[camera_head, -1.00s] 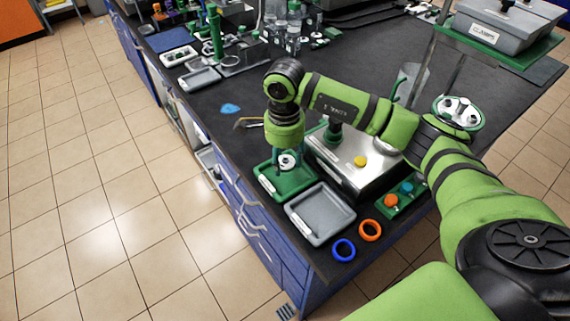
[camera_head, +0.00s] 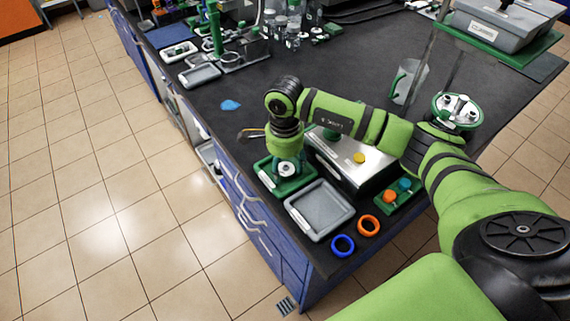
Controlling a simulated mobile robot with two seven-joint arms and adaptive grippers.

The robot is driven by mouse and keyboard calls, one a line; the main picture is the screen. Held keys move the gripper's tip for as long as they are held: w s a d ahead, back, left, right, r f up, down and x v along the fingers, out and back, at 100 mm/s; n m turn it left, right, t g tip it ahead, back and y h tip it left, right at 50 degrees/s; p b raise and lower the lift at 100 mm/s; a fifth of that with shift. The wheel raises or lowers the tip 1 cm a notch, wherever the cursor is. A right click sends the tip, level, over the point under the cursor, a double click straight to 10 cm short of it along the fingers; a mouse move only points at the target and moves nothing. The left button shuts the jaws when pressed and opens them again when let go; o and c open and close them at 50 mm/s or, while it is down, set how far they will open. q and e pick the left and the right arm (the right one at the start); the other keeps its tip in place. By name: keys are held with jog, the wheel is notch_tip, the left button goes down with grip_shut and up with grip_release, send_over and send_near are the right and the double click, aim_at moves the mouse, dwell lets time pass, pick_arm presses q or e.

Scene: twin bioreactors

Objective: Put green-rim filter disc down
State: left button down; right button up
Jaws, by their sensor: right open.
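The green-rim filter disc (camera_head: 287,169) shows as a small pale disc with a dark centre, low over or in the green tray (camera_head: 262,177). Its rim is hard to make out, and I cannot tell whether it touches the tray floor. My right gripper (camera_head: 287,172) points down over this tray with its fingers around the disc, and it is open. The wrist hides the tray's back part. My left gripper is not in view.
A grey tray (camera_head: 320,209) lies just in front of the green one. A steel box with a yellow knob (camera_head: 359,158) stands close on the right. A blue ring (camera_head: 343,246) and an orange ring (camera_head: 368,226) lie near the bench edge. A blue patch (camera_head: 230,105) lies behind.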

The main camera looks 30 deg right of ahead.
aim_at(285, 167)
jog(key=shift+r, duration=0.35)
notch_tip(285, 167, up, 12)
jog(key=b, duration=0.3)
jog(key=shift+f, duration=0.15)
